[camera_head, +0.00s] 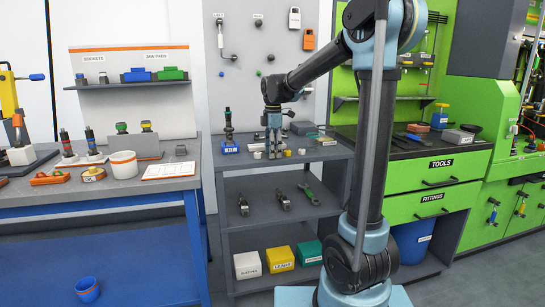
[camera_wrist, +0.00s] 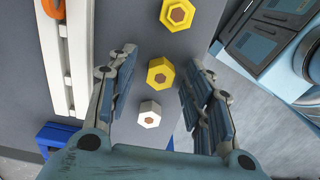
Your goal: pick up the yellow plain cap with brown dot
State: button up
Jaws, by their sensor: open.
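Two yellow caps with brown centres show in the wrist view: one (camera_wrist: 154,80) lies between my open fingers, the other (camera_wrist: 175,24) lies beyond the fingertips at the top. A white cap (camera_wrist: 149,121) with a brown centre lies between the fingers, nearer the palm. My gripper (camera_wrist: 162,58) is open and empty, pointing down over them. In the head view my gripper (camera_head: 273,154) is low over the grey cart's top (camera_head: 235,168), partly hiding the caps; a yellow one (camera_head: 288,153) shows to its right.
A blue-based fixture (camera_head: 229,148) stands left on the cart. Green drawers (camera_head: 445,185) stand to the right.

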jog(key=c, duration=0.8)
